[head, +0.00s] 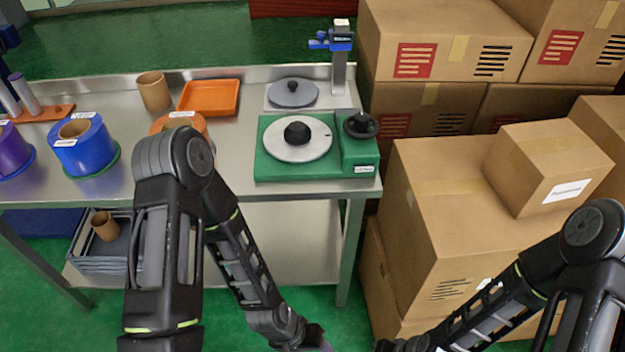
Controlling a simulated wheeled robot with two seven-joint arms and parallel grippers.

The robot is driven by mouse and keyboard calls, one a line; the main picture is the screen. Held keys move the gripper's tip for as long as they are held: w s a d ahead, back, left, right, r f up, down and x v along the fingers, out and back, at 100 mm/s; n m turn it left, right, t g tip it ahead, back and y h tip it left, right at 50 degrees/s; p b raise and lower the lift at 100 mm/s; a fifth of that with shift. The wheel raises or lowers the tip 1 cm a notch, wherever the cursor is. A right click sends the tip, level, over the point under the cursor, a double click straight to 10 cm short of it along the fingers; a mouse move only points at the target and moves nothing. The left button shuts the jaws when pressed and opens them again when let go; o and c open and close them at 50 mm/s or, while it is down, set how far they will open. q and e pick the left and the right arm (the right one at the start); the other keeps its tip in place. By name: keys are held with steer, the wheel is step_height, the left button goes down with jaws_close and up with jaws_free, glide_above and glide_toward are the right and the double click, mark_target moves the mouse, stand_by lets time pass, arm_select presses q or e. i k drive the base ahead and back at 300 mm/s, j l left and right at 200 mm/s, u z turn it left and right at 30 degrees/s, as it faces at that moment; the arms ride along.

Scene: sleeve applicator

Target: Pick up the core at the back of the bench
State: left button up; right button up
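The core (154,91) is a brown cardboard tube standing upright at the back of the steel bench (228,138), left of an orange tray. Nothing is touching it, and its open top faces up. My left arm crosses in front of the bench and bends down to the bottom edge of the head view. My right arm comes in from the lower right over the boxes. Both arms' ends run down to the bottom edge, and neither gripper's fingers show.
The orange tray (209,97) sits beside the core. An orange roll (180,124) is partly hidden behind my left arm. Blue (84,148) and purple (12,150) rolls stand left. A green turntable device (272,160) is on the right, with cardboard boxes (440,190) beyond.

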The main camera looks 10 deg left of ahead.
mark_target(152, 87)
steer(key=j+u, duration=0.1)
steer(key=u, duration=1.3)
steer(key=z, duration=0.65)
steer(key=i+j+z, duration=0.1)
steer(key=j+z, duration=0.6)
steer(key=z, duration=0.2)
steer(key=j+z, duration=0.45)
steer(key=k+j, duration=0.1)
steer(key=j, duration=0.25)
steer(key=j+z, duration=0.1)
steer(key=j, duration=0.25)
steer(key=k+j, duration=0.15)
steer(key=j, duration=0.2)
steer(key=z, duration=0.05)
